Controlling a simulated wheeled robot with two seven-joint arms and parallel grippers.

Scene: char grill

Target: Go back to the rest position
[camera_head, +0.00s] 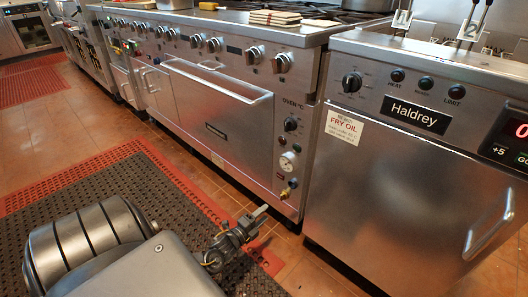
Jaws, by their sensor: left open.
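My left arm comes in from the bottom left, and its gripper (258,214) hangs low in front of the stove, above the dark floor mat. The gripper points up and to the right, toward the stove's lower right corner. Its fingers look empty and hold nothing that I can see. My right gripper is not in view.
The steel stove (215,112) with its oven handle and knobs runs along the back. The Haldrey fryer (385,185) stands at the right, with a handle jutting out. A perforated mat (110,185) with a red border covers the tiled floor. The aisle at the left is free.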

